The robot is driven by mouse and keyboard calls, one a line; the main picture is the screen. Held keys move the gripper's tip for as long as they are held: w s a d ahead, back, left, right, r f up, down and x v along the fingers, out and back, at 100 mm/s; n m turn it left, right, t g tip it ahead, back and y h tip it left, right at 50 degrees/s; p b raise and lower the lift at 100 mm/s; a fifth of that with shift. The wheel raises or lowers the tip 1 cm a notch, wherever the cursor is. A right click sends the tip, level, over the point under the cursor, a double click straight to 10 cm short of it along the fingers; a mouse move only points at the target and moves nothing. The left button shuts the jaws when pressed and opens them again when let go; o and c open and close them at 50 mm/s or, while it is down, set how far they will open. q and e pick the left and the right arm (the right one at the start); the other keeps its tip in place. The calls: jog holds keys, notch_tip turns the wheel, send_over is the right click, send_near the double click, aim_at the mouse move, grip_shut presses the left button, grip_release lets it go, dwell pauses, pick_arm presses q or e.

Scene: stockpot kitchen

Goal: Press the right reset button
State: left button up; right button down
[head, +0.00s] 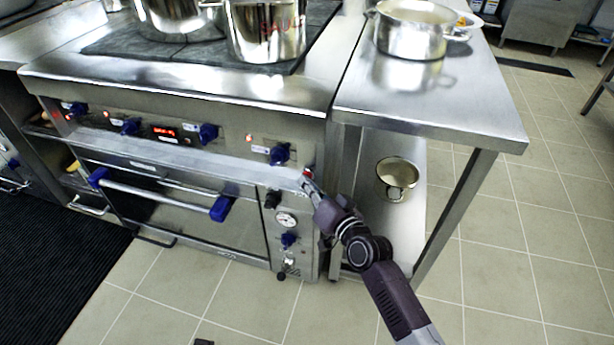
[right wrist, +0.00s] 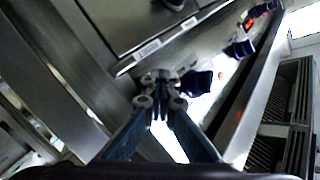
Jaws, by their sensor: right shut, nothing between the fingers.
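The stove's steel front panel (head: 236,143) carries blue knobs and small lights. A small red button (head: 308,171) sits at the panel's right end, right of the last blue knob (head: 280,154). My right gripper (head: 306,181) is shut and empty, with its tips at this button; I cannot tell whether they touch it. In the right wrist view the closed fingertips (right wrist: 161,76) are against or just in front of the panel, beside a blue knob (right wrist: 197,84). The button cannot be made out there.
The oven door handle (head: 155,193) and a lower column with a gauge (head: 286,219) are below the panel. Pots (head: 266,32) stand on the stove. A steel table (head: 440,105) is at the right, with a pot (head: 397,177) on its lower shelf.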

jog(key=shift+w+d+r, duration=0.1)
jog(key=shift+w+d, duration=0.05)
pick_arm(q)
jog(key=shift+r, duration=0.2)
jog(key=shift+s, duration=0.1)
pick_arm(e)
jog(key=shift+w, duration=0.1)
pick_arm(q)
jog(key=shift+r, duration=0.15)
pick_arm(e)
jog(key=shift+d+r, duration=0.15)
jog(key=shift+r, duration=0.05)
jog(key=shift+s+f+p, duration=0.1)
jog(key=shift+s+p, duration=0.25)
pick_arm(q)
notch_tip(320, 180, down, 4)
jog(key=shift+f, duration=0.2)
pick_arm(e)
jog(key=shift+s+a+f, duration=0.15)
jog(key=shift+s+a, duration=0.05)
jog(key=shift+s, duration=0.3)
